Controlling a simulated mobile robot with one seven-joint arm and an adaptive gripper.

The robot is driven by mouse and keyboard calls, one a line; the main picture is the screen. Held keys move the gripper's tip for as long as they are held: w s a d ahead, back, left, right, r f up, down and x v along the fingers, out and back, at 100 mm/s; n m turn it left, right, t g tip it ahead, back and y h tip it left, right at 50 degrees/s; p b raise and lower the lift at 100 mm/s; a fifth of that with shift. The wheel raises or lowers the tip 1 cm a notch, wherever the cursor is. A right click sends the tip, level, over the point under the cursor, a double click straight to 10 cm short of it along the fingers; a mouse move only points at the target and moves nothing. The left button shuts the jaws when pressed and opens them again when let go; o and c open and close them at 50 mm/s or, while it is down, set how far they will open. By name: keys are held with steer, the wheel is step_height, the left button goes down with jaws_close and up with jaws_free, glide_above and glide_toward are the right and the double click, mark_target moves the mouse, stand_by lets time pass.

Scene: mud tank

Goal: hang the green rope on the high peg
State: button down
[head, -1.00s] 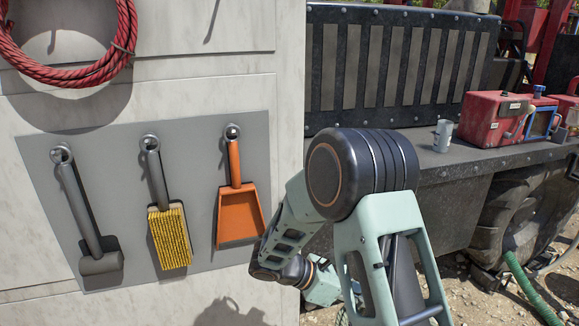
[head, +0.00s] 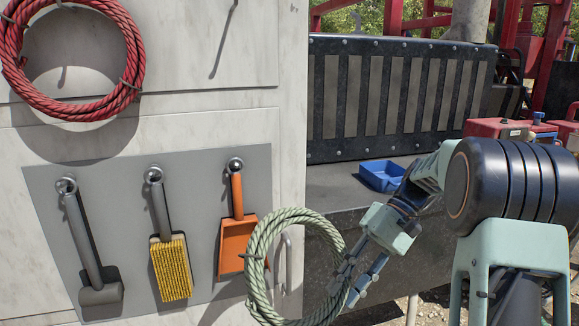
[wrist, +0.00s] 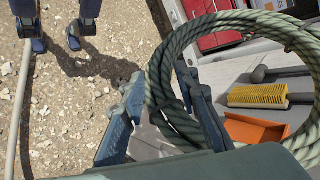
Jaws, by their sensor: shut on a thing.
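The green rope (head: 251,250) is a round coil with small ties. My gripper (head: 352,282) holds it by its right side, in front of the wall cabinet's lower right edge. In the wrist view the green rope (wrist: 157,75) passes at my gripper's right finger (wrist: 203,108), and the coil spreads to the right. The left finger (wrist: 120,125) stands apart from the right one; the exact grip is partly hidden.
A red rope coil (head: 136,60) hangs at upper left. Below it a hammer-like tool (head: 85,240), a yellow brush (head: 171,268) and an orange dustpan (head: 236,240) hang on a grey board. A handle (head: 289,262) is behind the rope. A blue tray (head: 382,176) sits on the ledge.

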steer(key=a+r+m+t, duration=0.1)
steer(key=r, duration=0.2)
steer(key=w+a+r+m+t+y, duration=0.1)
steer(key=a+r+t, duration=0.1)
steer(key=r, duration=0.1)
steer(key=w+a+r+t+y, duration=0.1)
steer(key=r, duration=0.2)
steer(key=shift+w+a+m+t, duration=0.15)
steer(key=shift+a+m+t, duration=0.15)
steer(key=shift+m, duration=0.1)
steer(key=a+r+t, duration=0.1)
steer(key=r, duration=0.3)
steer(key=w+a+r+m+t, duration=0.1)
steer(key=r, duration=0.3)
steer(key=w+a+r+t, duration=0.1)
steer(key=a+r, duration=0.1)
steer(key=r, duration=0.2)
steer(key=shift+r+m+t+p, duration=0.15)
steer(key=shift+m+t+p, duration=0.15)
steer(key=shift+t, duration=0.1)
step_height(320, 180, up, 18)
steer(key=s+a+t, duration=0.2)
steer(key=shift+a, duration=0.4)
steer(key=shift+w+r, duration=0.1)
